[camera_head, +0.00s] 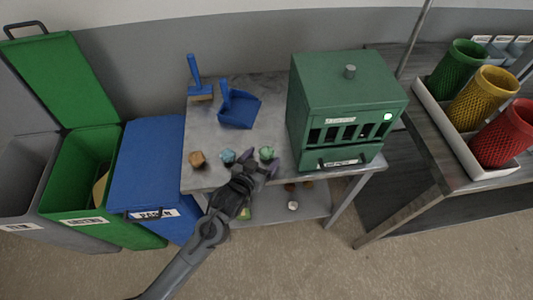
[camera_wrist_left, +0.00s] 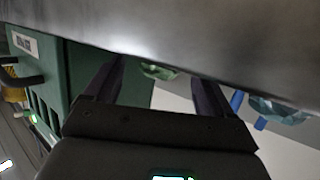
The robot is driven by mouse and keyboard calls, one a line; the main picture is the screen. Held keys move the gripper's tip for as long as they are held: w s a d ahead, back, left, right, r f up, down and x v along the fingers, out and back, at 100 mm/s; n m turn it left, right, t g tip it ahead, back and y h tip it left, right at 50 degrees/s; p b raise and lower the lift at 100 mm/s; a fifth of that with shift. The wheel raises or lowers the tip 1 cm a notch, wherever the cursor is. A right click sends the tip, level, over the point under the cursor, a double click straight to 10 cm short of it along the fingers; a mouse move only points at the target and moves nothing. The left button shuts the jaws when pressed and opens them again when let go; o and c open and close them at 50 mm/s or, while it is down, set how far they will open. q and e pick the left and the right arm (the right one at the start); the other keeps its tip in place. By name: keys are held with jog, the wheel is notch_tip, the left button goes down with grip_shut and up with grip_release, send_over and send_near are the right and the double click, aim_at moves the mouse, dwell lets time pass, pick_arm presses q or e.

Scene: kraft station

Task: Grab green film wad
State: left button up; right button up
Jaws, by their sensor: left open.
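The green film wad (camera_head: 266,153) lies on the grey metal table (camera_head: 275,103) near its front edge. My left gripper (camera_head: 257,164) is open and empty at the front edge, just in front of the green wad. Its dark fingers (camera_wrist_left: 155,85) stand apart on both sides of the wad in the wrist view; I cannot tell whether they touch it. My right gripper is not in view.
A blue wad (camera_head: 228,156) and a brown wad (camera_head: 197,159) lie left of the green one. A green slotted box (camera_head: 345,95) stands close on the right. A blue dustpan (camera_head: 239,109) and brush (camera_head: 197,80) lie behind. Bins stand left, including a blue-lidded one (camera_head: 155,170).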

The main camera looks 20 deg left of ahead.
aim_at(264, 156)
pick_arm(q)
jog(key=shift+b+x, duration=0.45)
jog(key=shift+x, duration=1.4)
jog(key=shift+r, duration=0.2)
jog(key=shift+c, duration=0.2)
jog(key=c, duration=1)
jog(key=shift+c, duration=0.2)
